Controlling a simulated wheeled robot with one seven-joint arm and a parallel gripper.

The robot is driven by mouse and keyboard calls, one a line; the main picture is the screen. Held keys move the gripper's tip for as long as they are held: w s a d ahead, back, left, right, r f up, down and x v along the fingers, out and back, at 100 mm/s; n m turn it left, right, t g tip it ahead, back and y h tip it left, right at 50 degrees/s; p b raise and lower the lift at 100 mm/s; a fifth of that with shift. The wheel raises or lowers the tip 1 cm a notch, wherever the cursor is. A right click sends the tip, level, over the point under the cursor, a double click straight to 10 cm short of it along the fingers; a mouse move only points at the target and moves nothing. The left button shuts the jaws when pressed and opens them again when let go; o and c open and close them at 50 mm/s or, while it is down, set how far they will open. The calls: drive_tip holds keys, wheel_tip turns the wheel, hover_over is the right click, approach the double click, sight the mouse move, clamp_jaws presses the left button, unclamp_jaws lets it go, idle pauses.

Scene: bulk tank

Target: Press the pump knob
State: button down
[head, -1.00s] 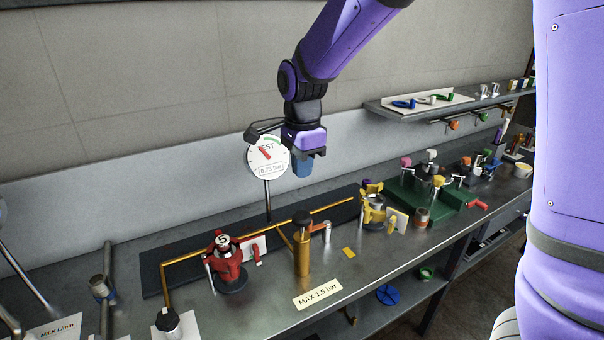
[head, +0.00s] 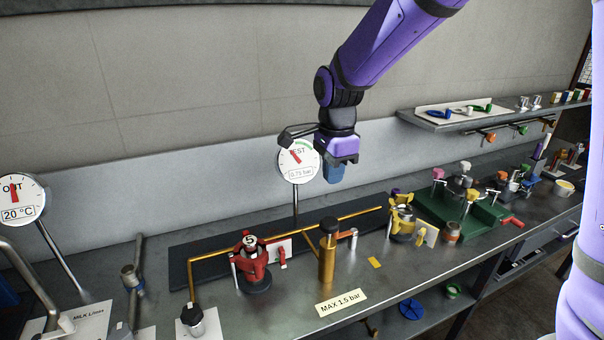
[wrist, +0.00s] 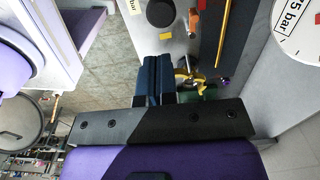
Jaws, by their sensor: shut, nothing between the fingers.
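The pump is an upright brass cylinder (head: 327,262) with a black round knob (head: 329,224) on top, standing on the bench in the head view. The knob also shows from above as a dark disc (wrist: 160,13) at the top of the wrist view. My gripper (head: 334,174) points down in the air above the bench, higher than the knob and touching nothing. Its blue fingers are together and empty, and they also show in the wrist view (wrist: 157,75). The TEST gauge (head: 298,161) reads 0.75 bar, partly behind my gripper.
A red clamp (head: 251,264) stands left of the pump, and a yellow clamp (head: 403,219) stands right. Brass pipe (head: 216,252) runs behind the pump. A MAX 1.5 bar label (head: 341,302) lies in front. A green block (head: 450,214) holds several valve parts farther right.

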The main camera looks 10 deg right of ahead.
sight(329, 221)
wheel_tip(329, 221, up, 3)
drive_tip(key=shift+w+a+r, duration=0.1)
drive_tip(key=shift+w+a, duration=0.05)
idle(0.5)
wheel_tip(329, 221, down, 14)
drive_tip(key=shift+r, duration=0.1)
idle(0.6)
